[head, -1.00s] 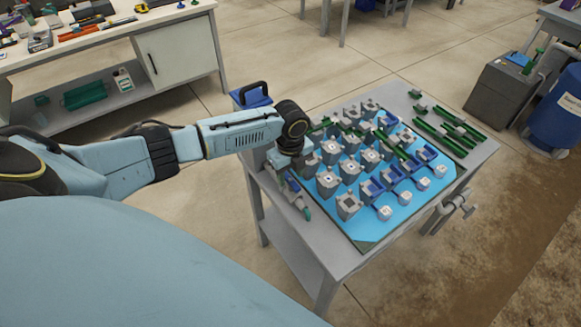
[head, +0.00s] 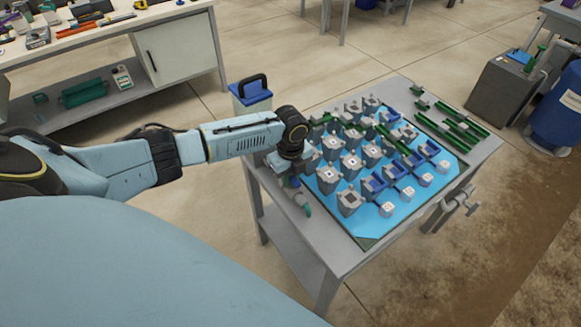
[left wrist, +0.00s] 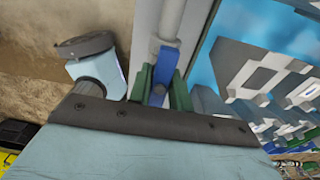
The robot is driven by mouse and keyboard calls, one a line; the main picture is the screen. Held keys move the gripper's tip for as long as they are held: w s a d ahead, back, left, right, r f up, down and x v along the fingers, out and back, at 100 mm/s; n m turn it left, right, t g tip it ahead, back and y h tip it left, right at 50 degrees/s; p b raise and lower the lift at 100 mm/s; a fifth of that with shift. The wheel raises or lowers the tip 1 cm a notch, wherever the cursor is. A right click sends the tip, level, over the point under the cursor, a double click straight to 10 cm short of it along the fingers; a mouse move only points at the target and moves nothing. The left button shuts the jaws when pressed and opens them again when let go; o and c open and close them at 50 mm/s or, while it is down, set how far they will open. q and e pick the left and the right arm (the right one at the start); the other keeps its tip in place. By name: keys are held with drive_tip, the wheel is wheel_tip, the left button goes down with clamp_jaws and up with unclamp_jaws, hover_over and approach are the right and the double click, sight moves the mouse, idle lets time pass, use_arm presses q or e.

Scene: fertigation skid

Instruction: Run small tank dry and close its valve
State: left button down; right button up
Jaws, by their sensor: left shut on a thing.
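My left gripper (head: 293,168) reaches down at the near-left edge of the table, over a grey pipe piece with a green end (head: 304,205). In the left wrist view, its two green fingers (left wrist: 160,92) are shut on a blue valve lever (left wrist: 166,62), which joins a grey pipe (left wrist: 172,22). The valve body is mostly hidden by the gripper in the head view. A box-shaped container with a blue lid and black handle (head: 252,95) stands at the table's left corner. I cannot tell whether it is the small tank, and no liquid level shows. My right gripper is out of view.
The grey table (head: 340,262) carries a blue tray (head: 362,222) with several grey and blue blocks and green rails. A grey box (head: 503,88) and blue barrel (head: 558,118) stand at right. A tool bench (head: 120,35) stands at upper left.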

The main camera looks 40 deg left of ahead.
use_arm(q)
drive_tip(key=m, duration=0.4)
drive_tip(key=shift+m, duration=0.3)
drive_tip(key=m+b, duration=0.1)
drive_tip(key=m, duration=0.7)
drive_tip(key=shift+b, duration=0.4)
drive_tip(key=m, duration=0.4)
drive_tip(key=shift+m+b, duration=0.3)
drive_tip(key=shift+b, duration=0.1)
drive_tip(key=shift+w+f+m+b, duration=0.1)
drive_tip(key=shift+m+b, duration=0.2)
drive_tip(key=shift+m, duration=0.3)
drive_tip(key=m+b, duration=0.1)
drive_tip(key=b, duration=0.2)
drive_tip(key=shift+b, duration=0.35)
drive_tip(key=c, duration=1.7)
unclamp_jaws()
drive_tip(key=o, duration=0.5)
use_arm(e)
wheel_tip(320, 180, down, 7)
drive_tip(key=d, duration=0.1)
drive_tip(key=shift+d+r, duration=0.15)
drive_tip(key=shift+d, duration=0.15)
